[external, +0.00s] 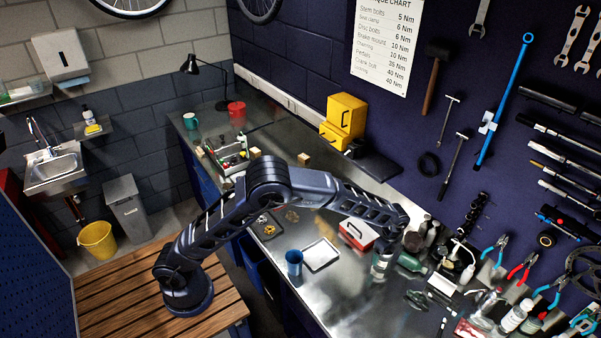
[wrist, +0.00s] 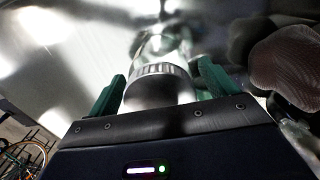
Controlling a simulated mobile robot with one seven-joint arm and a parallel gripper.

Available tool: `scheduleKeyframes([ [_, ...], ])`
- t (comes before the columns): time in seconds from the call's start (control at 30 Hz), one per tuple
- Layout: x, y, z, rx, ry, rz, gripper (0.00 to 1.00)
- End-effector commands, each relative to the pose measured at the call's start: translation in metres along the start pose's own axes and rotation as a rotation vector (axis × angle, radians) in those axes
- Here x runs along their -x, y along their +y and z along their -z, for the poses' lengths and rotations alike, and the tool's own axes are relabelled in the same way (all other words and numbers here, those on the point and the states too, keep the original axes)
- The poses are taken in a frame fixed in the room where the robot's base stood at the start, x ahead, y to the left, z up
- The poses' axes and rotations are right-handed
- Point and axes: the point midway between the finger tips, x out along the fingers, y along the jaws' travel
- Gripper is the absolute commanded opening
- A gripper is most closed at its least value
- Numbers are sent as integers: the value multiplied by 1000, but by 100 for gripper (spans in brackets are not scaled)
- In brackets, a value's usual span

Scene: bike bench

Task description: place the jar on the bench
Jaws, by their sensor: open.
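The jar (wrist: 163,50) is clear glass with a silver ribbed lid, and in the wrist view it sits between my two green fingers. In the external view the jar (external: 379,267) is below the end of my arm, at the steel bench top (external: 345,290), and looks upright. My gripper (wrist: 160,84) is open, with a finger on each side of the lid and a visible gap at least on the left. In the external view my gripper (external: 384,248) partly covers the jar's top. Whether the jar's base touches the bench is hard to tell.
A red and white box (external: 357,234) stands left of the jar, with a white tray (external: 320,254) and blue cup (external: 294,262) farther left. Green bottles (external: 411,263) and several tools crowd the right. A dark rounded object (wrist: 285,60) is close right in the wrist view. Bench front is clear.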

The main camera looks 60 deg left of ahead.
Motion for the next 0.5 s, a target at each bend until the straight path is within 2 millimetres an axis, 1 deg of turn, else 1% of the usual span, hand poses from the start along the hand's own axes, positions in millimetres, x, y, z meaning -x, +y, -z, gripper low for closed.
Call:
scheduleKeyframes([
  [0.17,11,0,0,0,2,1,85],
  [0.27,26,-1,0,0,2,3,85],
  [0.5,73,0,0,0,2,2,85],
])
